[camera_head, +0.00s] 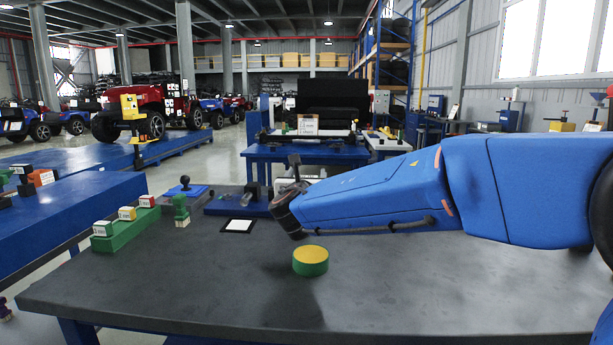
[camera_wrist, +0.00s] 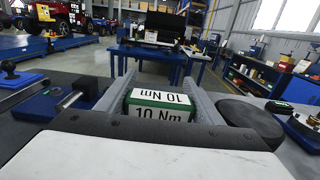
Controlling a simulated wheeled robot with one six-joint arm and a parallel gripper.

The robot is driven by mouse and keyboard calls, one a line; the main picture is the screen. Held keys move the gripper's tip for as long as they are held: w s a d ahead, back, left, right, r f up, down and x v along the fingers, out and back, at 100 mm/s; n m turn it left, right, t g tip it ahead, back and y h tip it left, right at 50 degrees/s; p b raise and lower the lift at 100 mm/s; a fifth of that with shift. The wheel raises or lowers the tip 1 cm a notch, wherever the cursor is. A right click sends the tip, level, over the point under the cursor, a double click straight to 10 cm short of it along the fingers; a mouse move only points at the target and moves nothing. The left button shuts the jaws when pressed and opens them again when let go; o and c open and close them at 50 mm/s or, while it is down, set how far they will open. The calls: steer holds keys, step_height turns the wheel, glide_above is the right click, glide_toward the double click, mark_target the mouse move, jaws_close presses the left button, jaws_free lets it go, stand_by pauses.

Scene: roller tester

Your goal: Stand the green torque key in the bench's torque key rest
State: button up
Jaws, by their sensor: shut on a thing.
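The green torque key (camera_wrist: 158,105), a green block with white "10 Nm" labels, is between the two grey fingers of my gripper (camera_wrist: 160,100) in the wrist view. My gripper is shut on it. Its lower part is hidden behind the gripper body. In the head view the wrist end of my arm is above the bench (camera_head: 420,285), and the key cannot be made out there. A green rail (camera_head: 125,232) with green, yellow and red labelled blocks stands at the left of the bench. I cannot tell for certain which fixture is the torque key rest.
A green disc with a yellow top (camera_head: 310,263) lies on the bench in front of my wrist. A green knobbed piece (camera_head: 181,208), a black-framed white square (camera_head: 238,226) and a blue fixture (camera_head: 222,207) are to the left. The front and right of the bench top are clear.

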steer(key=shift+f, duration=2.45)
steer(key=o, duration=1.4)
steer(key=shift+s, duration=0.1)
steer(key=s, duration=1.7)
steer(key=shift+s+a, duration=0.1)
steer(key=shift+a, duration=0.2)
